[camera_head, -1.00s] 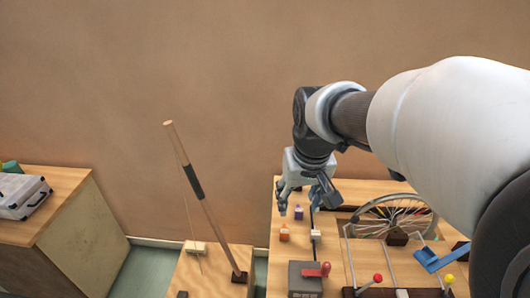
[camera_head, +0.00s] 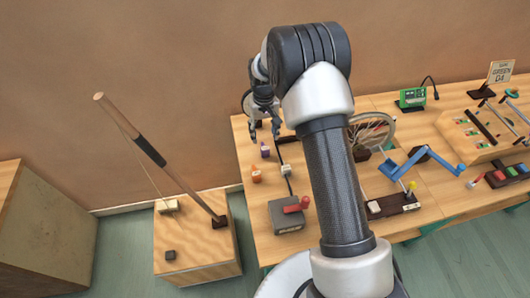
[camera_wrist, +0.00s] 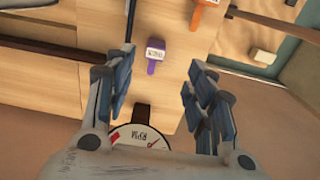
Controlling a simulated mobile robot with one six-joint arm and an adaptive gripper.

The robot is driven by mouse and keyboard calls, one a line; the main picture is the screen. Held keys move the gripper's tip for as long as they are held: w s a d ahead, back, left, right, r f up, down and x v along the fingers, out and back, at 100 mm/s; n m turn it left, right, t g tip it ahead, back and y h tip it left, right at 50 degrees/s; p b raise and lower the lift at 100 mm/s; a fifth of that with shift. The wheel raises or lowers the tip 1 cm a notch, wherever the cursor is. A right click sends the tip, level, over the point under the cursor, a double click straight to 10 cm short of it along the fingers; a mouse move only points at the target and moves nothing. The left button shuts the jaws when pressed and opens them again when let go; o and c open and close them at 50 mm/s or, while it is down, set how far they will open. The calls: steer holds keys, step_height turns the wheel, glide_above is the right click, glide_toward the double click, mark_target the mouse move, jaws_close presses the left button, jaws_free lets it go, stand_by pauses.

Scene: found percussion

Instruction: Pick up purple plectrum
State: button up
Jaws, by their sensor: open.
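The purple plectrum (camera_wrist: 155,53) lies on the wooden table, with a white label on it. In the wrist view it shows between and beyond my two fingers, apart from both. In the head view it is a small purple piece (camera_head: 265,150) just below my gripper (camera_head: 265,132). My gripper is open and empty, and its fingers stand wide apart in the wrist view (camera_wrist: 160,90). I cannot tell its exact height above the table.
An orange labelled piece (camera_head: 256,173) lies near the purple one. A grey box with a red handle (camera_head: 287,214), a spoked wheel (camera_head: 378,128) and a blue crank (camera_head: 420,165) stand on the table. A round dial (camera_wrist: 140,136) shows below my fingers. A leaning wooden pole (camera_head: 150,150) stands left.

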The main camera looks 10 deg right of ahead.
mark_target(266, 150)
step_height(266, 150, down, 7)
steer(key=shift+r+b, duration=0.2)
steer(key=shift+b, duration=0.55)
steer(key=f, duration=0.1)
steer(key=f+b, duration=0.1)
steer(key=f, duration=0.1)
steer(key=f+b, duration=0.1)
steer(key=f, duration=0.1)
steer(key=shift+w+d+f, duration=0.1)
steer(key=shift+d+f, duration=0.05)
steer(key=shift+d, duration=0.15)
steer(key=shift+c, duration=0.4)
steer(key=c, duration=0.9)
